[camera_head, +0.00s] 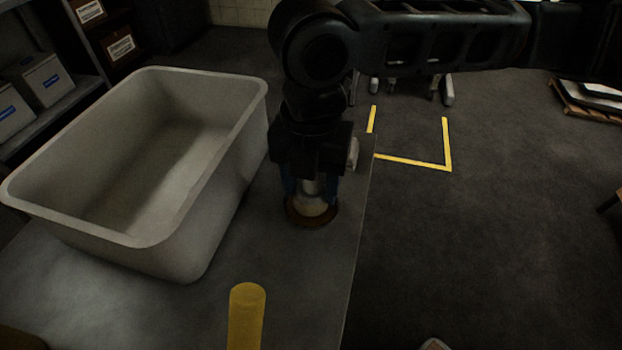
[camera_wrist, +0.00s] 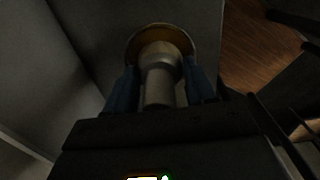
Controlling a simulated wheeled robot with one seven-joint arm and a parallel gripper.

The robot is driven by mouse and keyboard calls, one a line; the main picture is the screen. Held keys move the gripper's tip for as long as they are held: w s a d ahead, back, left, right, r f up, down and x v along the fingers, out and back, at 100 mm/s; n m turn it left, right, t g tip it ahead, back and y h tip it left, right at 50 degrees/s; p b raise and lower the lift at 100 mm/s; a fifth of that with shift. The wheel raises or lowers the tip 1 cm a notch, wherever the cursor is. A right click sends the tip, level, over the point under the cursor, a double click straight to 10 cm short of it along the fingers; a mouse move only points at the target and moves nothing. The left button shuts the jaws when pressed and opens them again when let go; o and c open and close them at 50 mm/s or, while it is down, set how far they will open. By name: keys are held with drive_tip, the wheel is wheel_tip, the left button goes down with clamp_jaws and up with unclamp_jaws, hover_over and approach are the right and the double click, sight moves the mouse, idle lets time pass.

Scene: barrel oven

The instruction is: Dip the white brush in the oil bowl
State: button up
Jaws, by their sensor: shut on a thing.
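My gripper (camera_head: 312,188) points down at the right part of the table and is shut on the white brush (camera_head: 313,205). The brush is a pale, roughly cylindrical thing, also seen between the blue fingers in the wrist view (camera_wrist: 160,80). The oil bowl (camera_head: 290,214) is a small, round brown bowl directly under the brush. Its rim shows around the brush's lower end in the wrist view (camera_wrist: 190,44). The brush end appears to be inside the bowl's rim; whether it touches the oil is hidden.
A large pale bin (camera_head: 225,170) stands close on the left of my gripper. A yellow cylinder (camera_head: 247,318) stands at the front of the grey table (camera_head: 130,310). The table's right edge is close to the bowl. Shelves with boxes (camera_head: 42,80) are at the back left.

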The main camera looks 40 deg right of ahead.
drive_tip(key=shift+f, duration=0.6)
idle(1.6)
drive_tip(key=shift+r, duration=0.1)
drive_tip(key=shift+r+p, duration=2.85)
drive_tip(key=shift+r, duration=0.65)
